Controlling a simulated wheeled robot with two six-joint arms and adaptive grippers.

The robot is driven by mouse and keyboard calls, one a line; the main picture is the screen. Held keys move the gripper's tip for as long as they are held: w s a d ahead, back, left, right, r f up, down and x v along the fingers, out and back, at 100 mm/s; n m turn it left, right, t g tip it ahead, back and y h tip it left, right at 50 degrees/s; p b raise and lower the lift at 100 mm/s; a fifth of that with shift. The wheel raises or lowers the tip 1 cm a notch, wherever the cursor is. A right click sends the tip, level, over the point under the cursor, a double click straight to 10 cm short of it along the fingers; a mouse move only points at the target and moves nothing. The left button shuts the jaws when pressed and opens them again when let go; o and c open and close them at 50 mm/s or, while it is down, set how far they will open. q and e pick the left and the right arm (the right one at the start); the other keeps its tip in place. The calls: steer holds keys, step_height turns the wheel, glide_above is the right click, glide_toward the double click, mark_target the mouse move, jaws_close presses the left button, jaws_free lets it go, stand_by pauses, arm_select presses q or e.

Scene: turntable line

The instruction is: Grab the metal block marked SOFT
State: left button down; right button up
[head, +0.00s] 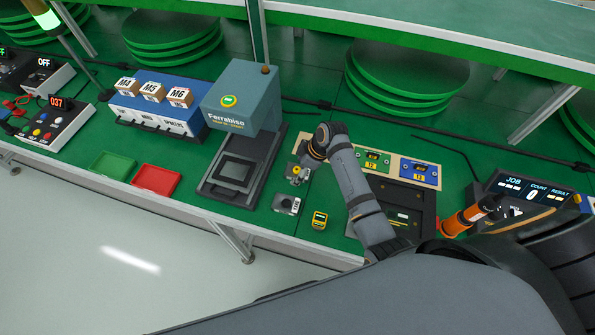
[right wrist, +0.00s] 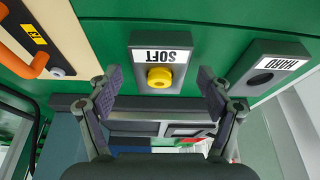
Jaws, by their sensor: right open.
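The metal block marked SOFT (right wrist: 136,70) is grey with a white label and a round yellow knob (right wrist: 159,77) on its face. In the right wrist view it lies between and just beyond the fingers of my right gripper (right wrist: 160,84), which is open and empty. In the head view the SOFT block (head: 297,177) is beside the right gripper (head: 304,166), partly hidden by it. A similar block marked HARD (right wrist: 290,50), with a dark round recess, stands to its right; in the head view the HARD block (head: 287,205) is just below. My left gripper is not in view.
A grey press labelled Ferrabiso (head: 240,90) stands left of the blocks. A small yellow device (head: 319,220) lies near the table's front edge. Green (head: 112,166) and red (head: 156,180) trays lie further left. An orange handle (head: 465,218) is at right.

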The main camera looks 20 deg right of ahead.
steer(key=c, duration=1.2)
steer(key=shift+r, duration=0.1)
steer(key=shift+c, duration=0.9)
steer(key=shift+r, duration=0.1)
